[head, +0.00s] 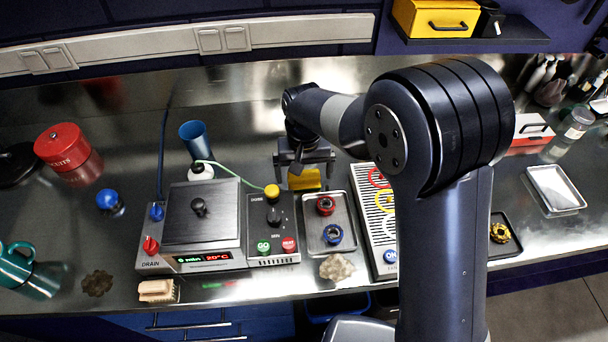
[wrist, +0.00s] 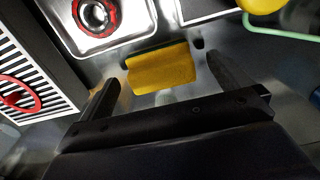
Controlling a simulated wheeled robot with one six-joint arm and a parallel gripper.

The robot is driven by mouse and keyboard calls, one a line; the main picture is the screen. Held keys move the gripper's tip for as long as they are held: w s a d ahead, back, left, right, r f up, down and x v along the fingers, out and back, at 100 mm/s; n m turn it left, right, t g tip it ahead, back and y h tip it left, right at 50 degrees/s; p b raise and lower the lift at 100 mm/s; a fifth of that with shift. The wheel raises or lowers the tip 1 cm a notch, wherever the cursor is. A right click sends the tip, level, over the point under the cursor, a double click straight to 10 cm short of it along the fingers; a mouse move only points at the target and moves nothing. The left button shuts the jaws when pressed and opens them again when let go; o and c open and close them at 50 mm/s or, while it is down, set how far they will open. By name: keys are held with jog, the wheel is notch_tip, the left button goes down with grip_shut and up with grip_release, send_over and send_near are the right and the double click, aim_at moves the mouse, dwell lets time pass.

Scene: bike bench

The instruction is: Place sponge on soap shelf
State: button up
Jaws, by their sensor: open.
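A yellow sponge (wrist: 161,70) with a dark green edge lies on the metal bench. In the head view the sponge (head: 305,180) shows just below my gripper (head: 304,172), partly covered by it. In the wrist view my gripper (wrist: 165,92) is open, its two fingers apart on either side of the sponge's near part. I see gaps between the fingers and the sponge. A dark wall shelf (head: 520,33) at the top right of the head view holds a yellow box and a small dark container; I cannot tell whether it is the soap shelf.
A metal tray (head: 312,243) with red and blue rings sits in front of the sponge, beside a control unit (head: 272,222) with a green cable. A slotted rack (head: 372,190) stands to the right. A blue cup (head: 196,140) stands to the left. My arm hides part of the right side.

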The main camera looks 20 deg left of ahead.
aim_at(304, 176)
jog(key=shift+f, duration=0.95)
jog(key=c, duration=1.1)
notch_tip(304, 176, up, 10)
jog(key=shift+r+b, duration=0.1)
jog(key=shift+b, duration=0.6)
